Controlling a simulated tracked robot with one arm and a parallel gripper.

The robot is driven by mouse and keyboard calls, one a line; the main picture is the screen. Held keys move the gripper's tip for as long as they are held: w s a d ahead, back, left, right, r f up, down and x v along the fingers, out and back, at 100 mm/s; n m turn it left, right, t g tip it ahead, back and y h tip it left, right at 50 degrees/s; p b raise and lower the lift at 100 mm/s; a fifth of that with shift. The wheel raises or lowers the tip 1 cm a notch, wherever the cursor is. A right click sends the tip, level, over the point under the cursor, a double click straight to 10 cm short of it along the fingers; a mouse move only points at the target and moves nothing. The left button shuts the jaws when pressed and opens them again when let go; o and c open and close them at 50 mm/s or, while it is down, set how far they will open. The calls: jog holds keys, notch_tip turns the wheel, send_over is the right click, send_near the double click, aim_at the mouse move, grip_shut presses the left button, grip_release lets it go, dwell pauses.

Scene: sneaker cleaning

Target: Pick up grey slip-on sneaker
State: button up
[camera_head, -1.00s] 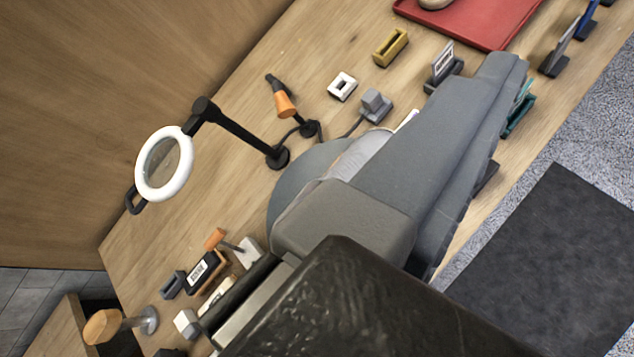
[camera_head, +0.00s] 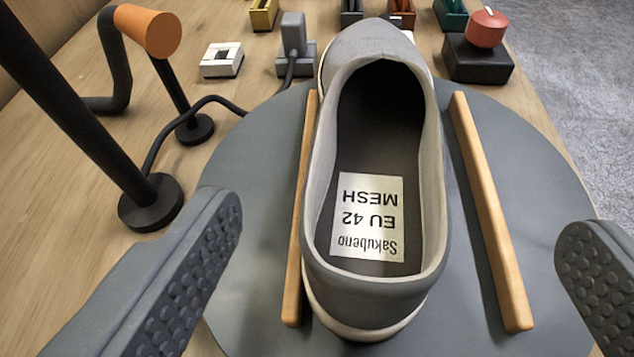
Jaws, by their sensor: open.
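The grey slip-on sneaker (camera_head: 372,292) sits upright between two wooden rails on a round grey mat or plate (camera_head: 250,170). Its heel faces me and its toe points away. A label inside reads "Sakubeno EU 42 MESH", upside down. My gripper (camera_head: 405,270) is open, with one finger at the lower left and one at the lower right. The sneaker lies between and ahead of the fingers, and neither finger touches it.
The wooden rails (camera_head: 490,215) flank the sneaker closely. A black box with a red knob (camera_head: 478,55) stands at the back right. Small holders line the back.

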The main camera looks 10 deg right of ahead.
send_near(372, 157)
jog(key=w+d+r, duration=0.2)
jog(key=w+r, duration=0.1)
jog(key=shift+w, duration=0.2)
jog(key=shift+w+r+x, duration=0.1)
jog(key=shift+r+x, duration=0.1)
jog(key=shift+x, duration=1.15)
jog(key=shift+w+r+x, duration=0.1)
jog(key=shift+r+x, duration=0.1)
jog(key=shift+x, duration=1.15)
jog(key=shift+a, duration=0.1)
jog(key=c, duration=1.5)
jog(key=shift+c, duration=0.6)
jog(key=shift+r, duration=0.1)
